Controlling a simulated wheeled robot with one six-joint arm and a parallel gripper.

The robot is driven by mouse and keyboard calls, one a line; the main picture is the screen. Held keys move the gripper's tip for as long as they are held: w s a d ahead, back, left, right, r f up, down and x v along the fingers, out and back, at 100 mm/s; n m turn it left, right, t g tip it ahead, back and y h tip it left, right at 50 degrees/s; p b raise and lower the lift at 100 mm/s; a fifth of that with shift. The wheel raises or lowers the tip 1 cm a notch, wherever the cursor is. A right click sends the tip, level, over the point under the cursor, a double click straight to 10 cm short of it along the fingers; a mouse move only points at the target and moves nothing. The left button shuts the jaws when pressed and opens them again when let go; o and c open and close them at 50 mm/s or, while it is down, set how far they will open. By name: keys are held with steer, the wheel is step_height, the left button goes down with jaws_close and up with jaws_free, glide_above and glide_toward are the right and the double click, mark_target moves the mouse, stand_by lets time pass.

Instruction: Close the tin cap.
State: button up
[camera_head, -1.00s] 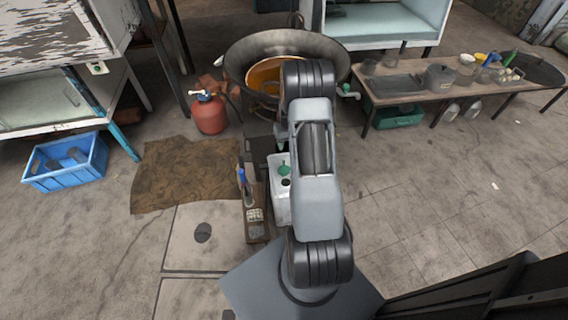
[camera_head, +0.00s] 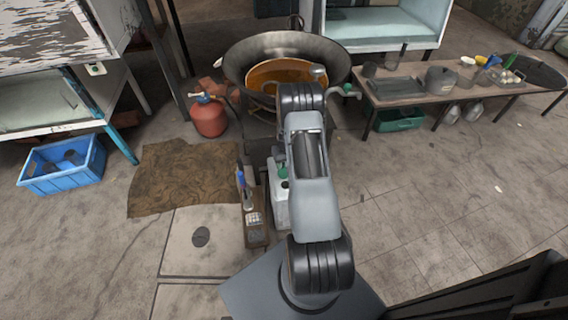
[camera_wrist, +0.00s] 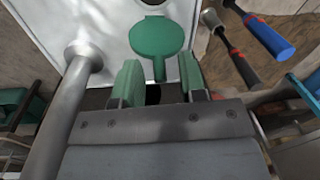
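The white tin (camera_head: 275,208) stands on the floor left of my arm, partly hidden by it. In the wrist view the tin's pale top (camera_wrist: 105,22) lies ahead of the fingers. Its round green cap (camera_wrist: 157,36) is swung open, joined by a narrow green strip. A dark opening (camera_wrist: 153,94) shows between my fingers, partly hidden by the gripper body. My gripper (camera_wrist: 160,78) is open, with its two green fingertips apart on either side of the cap's strip. I cannot tell whether they touch the tin. The green cap also shows small in the head view (camera_head: 282,172).
Blue-handled tools (camera_wrist: 268,36) lie at right. A wooden box (camera_head: 254,232) is beside the tin. A large wok (camera_head: 244,62), a red canister (camera_head: 208,118) and a low table (camera_head: 412,98) stand beyond. Floor at right is clear.

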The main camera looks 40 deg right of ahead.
steer(key=shift+c, duration=0.5)
jaws_close()
